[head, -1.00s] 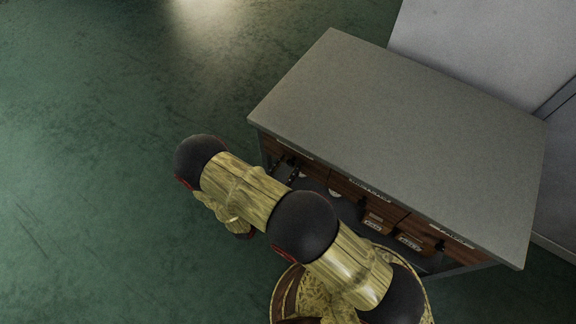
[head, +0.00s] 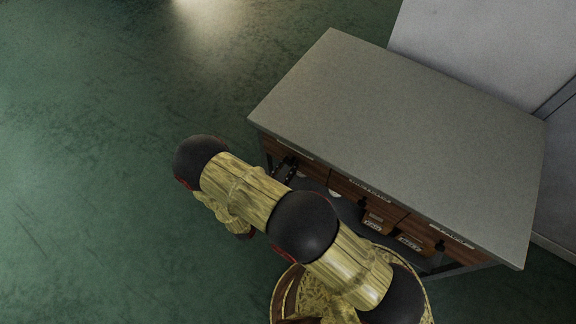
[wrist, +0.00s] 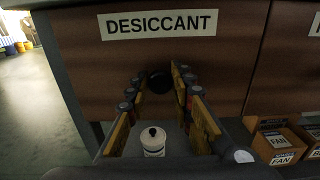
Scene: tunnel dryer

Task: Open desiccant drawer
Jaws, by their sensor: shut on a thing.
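The desiccant drawer has a brown wooden front (wrist: 95,75) with a white "DESICCANT" label (wrist: 158,24) near its top in the wrist view. It looks flush with the bench front. Its dark round knob (wrist: 157,83) sits below the label. My gripper (wrist: 160,80) is shut on the knob, one finger on each side. In the head view the drawer front (head: 271,146) is at the left end of the bench, and my gripper (head: 285,169) is against it, partly hidden by my arm.
A grey bench top (head: 400,140) overhangs the drawers. Other drawers (head: 345,187) lie to the right. A white lidded jar (wrist: 153,142) stands below my fingers. Small boxes labelled "FAN" (wrist: 280,150) stand lower right. Green floor (head: 100,150) is open on the left.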

